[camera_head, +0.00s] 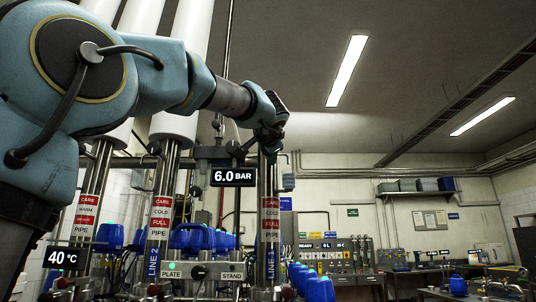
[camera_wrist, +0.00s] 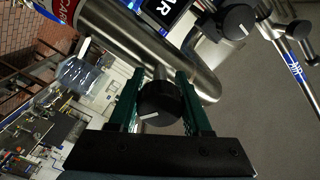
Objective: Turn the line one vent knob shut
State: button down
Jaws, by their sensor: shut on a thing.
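A round black knob (camera_wrist: 160,104) with a white pointer mark sits between the two green fingers of my gripper (camera_wrist: 160,76) in the wrist view. The gripper is shut on this knob, one finger on each side. The knob is mounted in front of a steel pipe (camera_wrist: 200,80). The white mark lies near the knob's lower left in the picture, slightly tilted. No label on this knob is readable. In the head view my gripper (camera_head: 269,132) is at the top of the right-hand pipe, whose blue label (camera_head: 270,263) begins with LINE; the knob cannot be made out there.
A second black knob (camera_wrist: 238,22) stands at upper right in the wrist view. A 6.0 BAR display (camera_head: 233,177) hangs just below left of my gripper. Red-labelled vertical pipes (camera_head: 160,215) stand at left. Blue containers (camera_head: 320,289) and a bench (camera_head: 355,279) are below right.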

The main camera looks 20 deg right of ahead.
jog(key=m+p, duration=0.1)
jog(key=m, duration=0.5)
jog(key=m+p, duration=0.1)
jog(key=m, duration=0.4)
jog(key=shift+m+p, duration=0.3)
jog(key=shift+m, duration=0.2)
jog(key=shift+c, duration=1.7)
grip_release()
jog(key=b+v, duration=0.3)
jog(key=v, duration=0.7)
jog(key=shift+s, duration=0.35)
